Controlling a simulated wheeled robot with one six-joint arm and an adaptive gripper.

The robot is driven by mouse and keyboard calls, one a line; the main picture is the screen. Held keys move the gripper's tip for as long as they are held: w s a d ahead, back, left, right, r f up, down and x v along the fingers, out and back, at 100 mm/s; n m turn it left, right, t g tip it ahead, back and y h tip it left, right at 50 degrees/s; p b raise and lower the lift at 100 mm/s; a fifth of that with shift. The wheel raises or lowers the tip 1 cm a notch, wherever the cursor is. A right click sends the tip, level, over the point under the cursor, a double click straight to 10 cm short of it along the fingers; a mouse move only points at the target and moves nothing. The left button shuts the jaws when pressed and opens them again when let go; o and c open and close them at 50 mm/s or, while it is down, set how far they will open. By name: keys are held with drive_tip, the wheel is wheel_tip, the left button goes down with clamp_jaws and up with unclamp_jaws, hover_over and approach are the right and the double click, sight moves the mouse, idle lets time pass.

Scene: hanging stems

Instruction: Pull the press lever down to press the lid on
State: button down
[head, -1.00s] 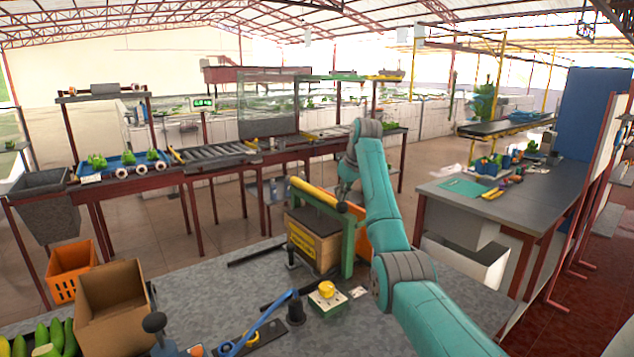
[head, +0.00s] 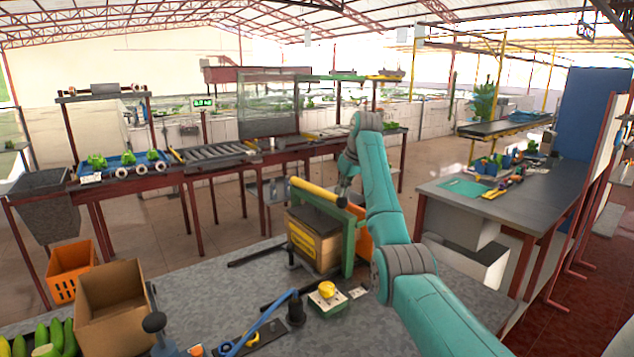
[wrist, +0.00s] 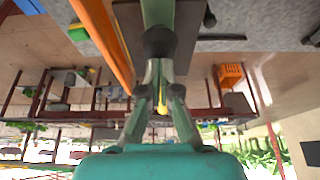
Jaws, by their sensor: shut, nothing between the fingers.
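The press has a green frame (head: 348,248) and stands on the grey worktop in the head view. A yellow bar (head: 318,193), which looks like the press lever, runs along its top. A brown box (head: 314,246) with a yellow label sits within the frame; its dark lid (head: 318,222) shows under the bar. My gripper (head: 343,201) is shut and empty, pointing down at the right end of the bar; I cannot tell whether it touches.
An open cardboard box (head: 112,300) and green bananas (head: 48,338) stand at the left. A blue-handled tool (head: 264,318) and a yellow knob (head: 326,289) on a small block lie in front of the press. A side table (head: 500,200) is at the right.

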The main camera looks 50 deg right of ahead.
drive_tip(key=shift+r, duration=3.05)
